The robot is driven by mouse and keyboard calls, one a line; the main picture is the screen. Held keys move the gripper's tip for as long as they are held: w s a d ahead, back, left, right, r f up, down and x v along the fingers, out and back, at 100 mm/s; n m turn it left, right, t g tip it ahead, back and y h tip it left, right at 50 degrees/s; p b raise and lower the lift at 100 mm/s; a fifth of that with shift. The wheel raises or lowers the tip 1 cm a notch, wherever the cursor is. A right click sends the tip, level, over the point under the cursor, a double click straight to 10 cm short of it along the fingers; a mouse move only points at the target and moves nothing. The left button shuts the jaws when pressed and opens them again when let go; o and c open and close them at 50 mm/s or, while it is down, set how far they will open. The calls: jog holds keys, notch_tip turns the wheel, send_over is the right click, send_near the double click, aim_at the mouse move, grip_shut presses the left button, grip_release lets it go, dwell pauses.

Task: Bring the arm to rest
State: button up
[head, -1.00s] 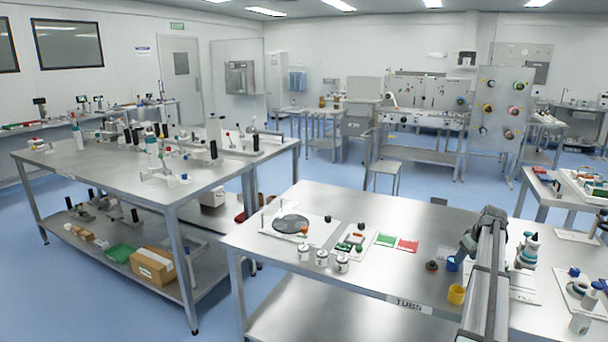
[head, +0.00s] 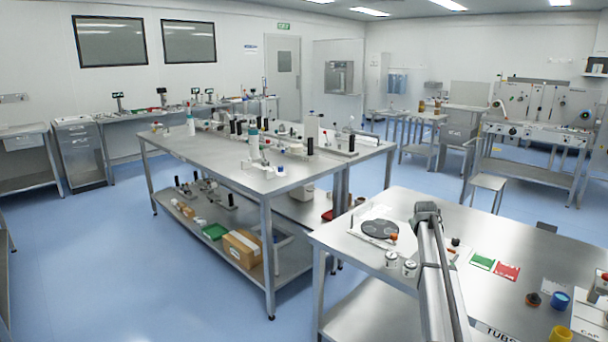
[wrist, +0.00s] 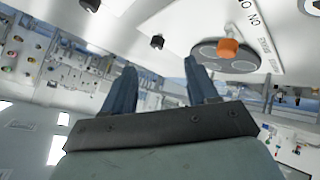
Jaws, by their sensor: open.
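My gripper (wrist: 157,72) shows in the wrist view with its two blue fingers apart and nothing between them. It points out over the room, with the bench top upside down at the top of that view. In the head view my arm rises from the lower edge over the near steel bench (head: 470,235); the fingers cannot be made out there. A white board with a dark grey disc (head: 380,229) lies just left of my arm. The disc and an orange piece (wrist: 229,48) also show in the wrist view, apart from the fingers.
Right of my arm lie a green card (head: 482,261), a red card (head: 507,272), a blue cup (head: 560,300) and a yellow cup (head: 560,334). White jars (head: 410,268) stand left of it. A second bench (head: 240,176) stands further left, with open blue floor (head: 130,260) before it.

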jog(key=w+a+n+t+y, duration=0.1)
jog(key=w+a+t, duration=0.15)
jog(key=a, duration=1.25)
jog(key=w+a+n+t+y, duration=0.1)
jog(key=w+a, duration=0.3)
jog(key=a, duration=1)
jog(key=s+a+f, duration=0.3)
jog(key=a+f, duration=0.1)
jog(key=f, duration=0.3)
jog(key=s+d+f+m+g, duration=0.3)
jog(key=s+f+g, duration=0.7)
jog(key=s+f, duration=2.5)
jog(key=s+d+f+g, duration=0.1)
jog(key=s+f, duration=0.2)
jog(key=s, duration=0.3)
jog(key=s+f+g+y, duration=0.1)
jog(key=s+f, duration=0.2)
jog(key=s, duration=0.4)
jog(key=s+d+f+g, duration=0.1)
jog(key=s+f+g, duration=0.15)
jog(key=s, duration=0.35)
jog(key=s+f+m+g+y, duration=0.1)
jog(key=s+g, duration=0.3)
jog(key=s, duration=2.1)
jog(key=shift+s+a+g, duration=0.25)
jog(key=shift+a+g, duration=0.05)
jog(key=shift+a, duration=0.15)
